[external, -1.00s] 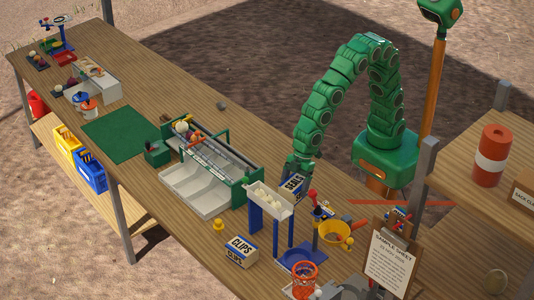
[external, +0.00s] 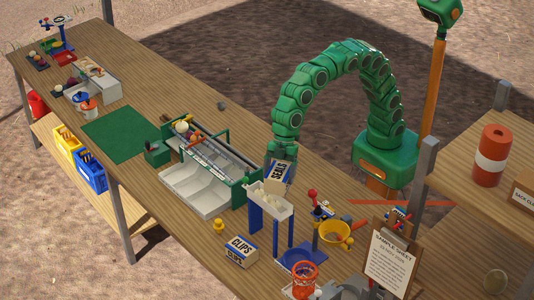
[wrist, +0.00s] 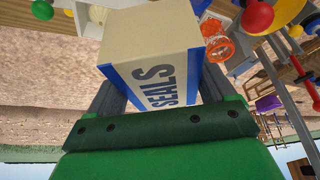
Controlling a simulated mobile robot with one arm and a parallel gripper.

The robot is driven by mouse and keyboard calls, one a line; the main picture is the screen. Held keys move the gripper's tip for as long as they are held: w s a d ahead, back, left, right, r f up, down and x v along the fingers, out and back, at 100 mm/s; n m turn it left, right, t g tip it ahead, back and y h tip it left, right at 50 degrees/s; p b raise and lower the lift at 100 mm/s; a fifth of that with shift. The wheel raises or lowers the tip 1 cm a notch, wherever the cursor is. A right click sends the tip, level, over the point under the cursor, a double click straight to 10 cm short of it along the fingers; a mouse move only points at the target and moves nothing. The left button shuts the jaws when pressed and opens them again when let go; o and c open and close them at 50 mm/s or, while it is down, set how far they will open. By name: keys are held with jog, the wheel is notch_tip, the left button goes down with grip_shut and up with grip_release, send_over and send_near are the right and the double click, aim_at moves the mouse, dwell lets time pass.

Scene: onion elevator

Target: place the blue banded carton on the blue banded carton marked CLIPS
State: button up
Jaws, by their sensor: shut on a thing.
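My gripper (external: 280,158) is shut on a blue banded carton marked SEALS (external: 278,172). In the wrist view the SEALS carton (wrist: 150,55) sits between the two grey fingers (wrist: 158,95). The blue banded carton marked CLIPS (external: 240,251) stands on the table near its front edge, in front and to the left of the blue posts, apart from my gripper. Its top face is bare.
The white tray on blue posts (external: 270,201) stands between my gripper and the CLIPS carton. A small yellow piece (external: 218,226) is beside that carton. A sorting rack with white bins (external: 190,187) lies left. An orange basket (external: 304,278) and yellow cup (external: 334,233) are right.

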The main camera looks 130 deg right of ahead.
aim_at(273, 179)
jog(key=w, duration=0.1)
jog(key=w+r+n, duration=0.1)
jog(key=w+a+n, duration=0.1)
jog(key=w, duration=0.1)
jog(key=shift+a+r+y, duration=0.1)
jog(key=shift+r+y, duration=0.05)
jog(key=shift+y, duration=0.15)
jog(key=w+d+f+n+g+y, duration=0.1)
jog(key=w+d+f+n+g, duration=0.1)
jog(key=w+f+n, duration=0.4)
jog(key=shift+w+d+f, duration=0.7)
jog(key=shift+w+f, duration=2.1)
jog(key=shift+f, duration=1.5)
jog(key=shift+f, duration=3.9)
jog(key=shift+f, duration=0.15)
jog(key=o, duration=1.1)
